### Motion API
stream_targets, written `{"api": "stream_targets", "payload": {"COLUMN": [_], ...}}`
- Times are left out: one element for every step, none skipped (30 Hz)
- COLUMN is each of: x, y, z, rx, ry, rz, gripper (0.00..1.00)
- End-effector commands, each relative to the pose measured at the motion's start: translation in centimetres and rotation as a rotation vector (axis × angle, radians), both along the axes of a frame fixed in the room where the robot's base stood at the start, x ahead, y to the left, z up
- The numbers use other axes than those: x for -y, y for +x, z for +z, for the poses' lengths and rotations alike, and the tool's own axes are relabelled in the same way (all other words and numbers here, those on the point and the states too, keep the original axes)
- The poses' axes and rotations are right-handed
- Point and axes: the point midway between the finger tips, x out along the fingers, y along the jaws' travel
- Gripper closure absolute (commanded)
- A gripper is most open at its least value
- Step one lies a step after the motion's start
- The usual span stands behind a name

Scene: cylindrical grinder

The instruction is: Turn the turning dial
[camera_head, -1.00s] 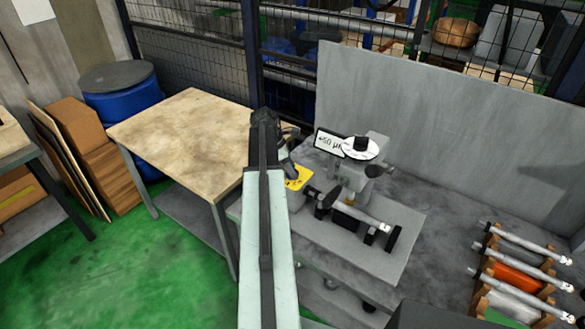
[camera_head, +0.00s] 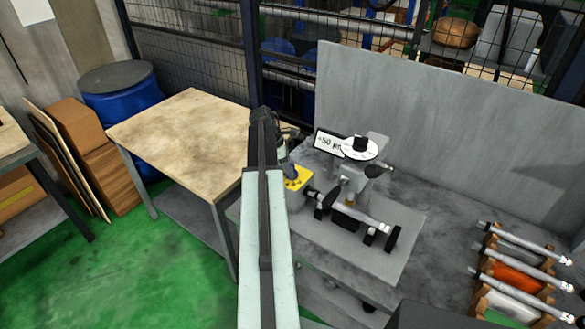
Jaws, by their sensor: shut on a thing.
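A yellow control box (camera_head: 301,180) stands at the left end of the grey machine plate (camera_head: 375,262). My gripper (camera_head: 289,174) reaches down to the top of this box, with its fingers largely hidden behind my arm. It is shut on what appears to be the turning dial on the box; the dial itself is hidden. A white disc with a black knob (camera_head: 361,145) sits on top of the grinder head, right of and apart from my gripper. A white sign (camera_head: 328,144) with "50 µm" lettering is beside the disc.
A metal shaft (camera_head: 365,218) lies across black supports in front of the grinder head. Several shafts rest on a rack (camera_head: 515,280) at the right. A wooden-topped table (camera_head: 180,135) is at the left. A grey panel (camera_head: 450,130) stands behind.

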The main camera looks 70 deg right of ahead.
Motion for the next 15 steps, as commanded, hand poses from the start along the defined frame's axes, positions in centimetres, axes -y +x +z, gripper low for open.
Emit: {"api": "stream_targets", "payload": {"x": [-0.24,-0.23,-0.21,-0.21,-0.21,-0.21,-0.22,-0.24,-0.25,-0.26,-0.26,-0.26,-0.26,-0.27,-0.26], "y": [0.19,0.19,0.18,0.17,0.17,0.16,0.15,0.13,0.12,0.11,0.10,0.10,0.09,0.08,0.07], "z": [-0.11,-0.11,-0.12,-0.11,-0.12,-0.12,-0.12,-0.12,-0.12,-0.12,-0.13,-0.13,-0.13,-0.13,-0.13], "rx": [0.004,0.004,0.004,0.004,0.004,0.004,0.004,0.004,0.004,0.004,0.004,0.004,0.004,0.004,0.004], "ry": [0.008,0.008,0.008,0.008,0.008,0.008,0.008,0.008,0.008,0.008,0.008,0.009,0.009,0.009,0.009], "rz": [-0.009,-0.014,-0.022,-0.028,-0.034,-0.040,-0.044,-0.047,-0.047,-0.047,-0.047,-0.047,-0.047,-0.047,-0.047], "gripper": [0.95,0.95,0.95,0.95,0.95,0.95,0.95,0.95,0.95,0.95,0.95,0.95,0.95,0.95,0.95]}}
